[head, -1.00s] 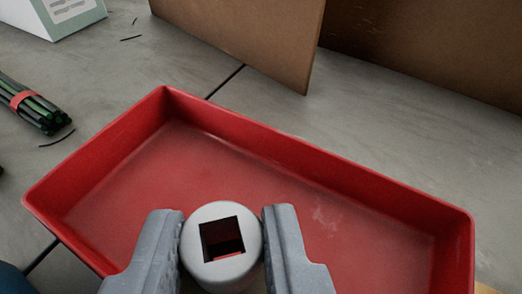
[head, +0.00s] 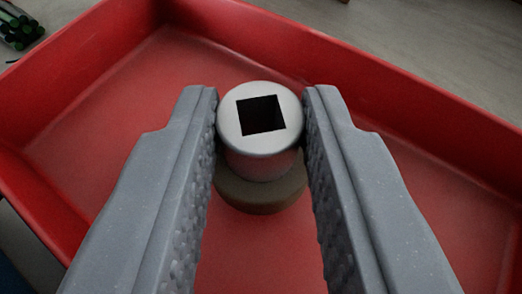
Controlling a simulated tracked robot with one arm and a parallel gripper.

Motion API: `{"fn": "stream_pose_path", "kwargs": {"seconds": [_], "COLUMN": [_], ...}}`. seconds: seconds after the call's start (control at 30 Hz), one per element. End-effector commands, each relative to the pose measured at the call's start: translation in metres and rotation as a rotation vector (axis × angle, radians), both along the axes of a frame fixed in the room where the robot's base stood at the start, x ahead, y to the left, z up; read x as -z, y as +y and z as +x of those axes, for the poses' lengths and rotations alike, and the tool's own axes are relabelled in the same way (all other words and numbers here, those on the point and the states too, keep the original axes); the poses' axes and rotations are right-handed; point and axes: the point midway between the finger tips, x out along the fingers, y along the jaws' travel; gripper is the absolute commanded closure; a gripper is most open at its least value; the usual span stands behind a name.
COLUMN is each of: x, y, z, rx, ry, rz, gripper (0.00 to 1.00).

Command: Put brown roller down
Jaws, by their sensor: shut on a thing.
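The brown roller shows as a pale grey round hub (head: 262,160) with a dark square hole in its top and a brown disc-like part (head: 262,192) lower down. My gripper (head: 262,118) is shut on the hub, with one grey ridged finger on each side. The roller is upright or nearly so, inside the outline of the red tray (head: 400,82). I cannot tell whether its underside touches the tray floor.
The tray floor around the roller is bare, and the tray's raised walls surround it. A bundle of dark green rods (head: 18,32) lies on the grey floor (head: 455,50) outside the tray at the upper left.

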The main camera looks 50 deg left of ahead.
Motion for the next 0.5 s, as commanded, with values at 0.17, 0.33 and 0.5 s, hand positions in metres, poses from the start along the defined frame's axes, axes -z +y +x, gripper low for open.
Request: {"fn": "stream_pose_path", "kwargs": {"seconds": [0.17,0.33,0.5], "x": [-0.001,0.004,0.009], "y": [0.0,0.0,0.0], "z": [0.0,0.0,0.0], "rx": [0.0,-0.001,-0.001], "ry": [-0.001,0.001,0.001], "rz": [0.001,0.001,0.001], "gripper": [0.99,0.99,0.99]}}
